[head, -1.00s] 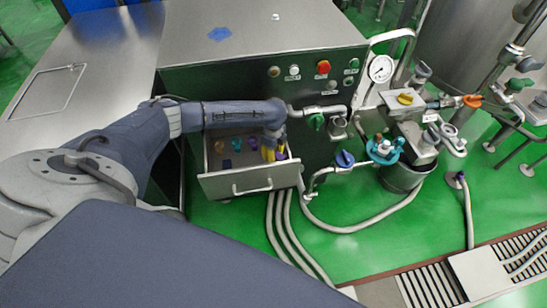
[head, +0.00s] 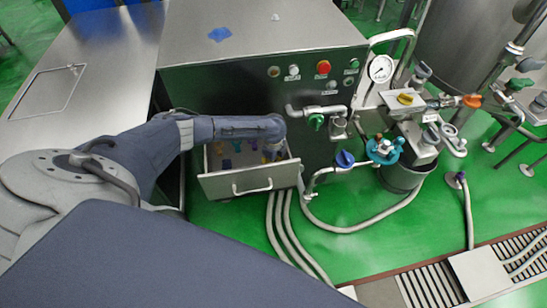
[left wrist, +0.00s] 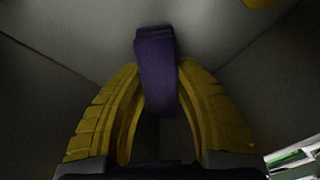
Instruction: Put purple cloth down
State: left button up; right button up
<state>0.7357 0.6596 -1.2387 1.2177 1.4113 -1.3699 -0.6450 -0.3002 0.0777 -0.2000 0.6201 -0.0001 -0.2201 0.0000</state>
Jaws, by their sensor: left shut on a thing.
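The purple cloth (left wrist: 155,75) is a narrow folded strip between the yellow fingers of my left gripper (left wrist: 160,66) in the left wrist view. The fingers are shut on it, and its far end sticks out past their tips. In the head view my left gripper (head: 269,153) reaches down into the open drawer (head: 250,183) at its right end. There the arm partly hides the gripper and the cloth. I cannot tell whether the cloth touches the drawer floor. My right gripper is not in view.
Several small coloured pieces lie toward the left and middle of the drawer, partly hidden by my arm. Pipes and a blue valve handle (head: 345,159) stand close right of the drawer.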

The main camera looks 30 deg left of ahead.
pick_arm(q)
jog(key=shift+f, duration=0.1)
jog(key=o, duration=1.1)
notch_tip(320, 180, up, 12)
jog(key=shift+r, duration=0.1)
dwell(0.3)
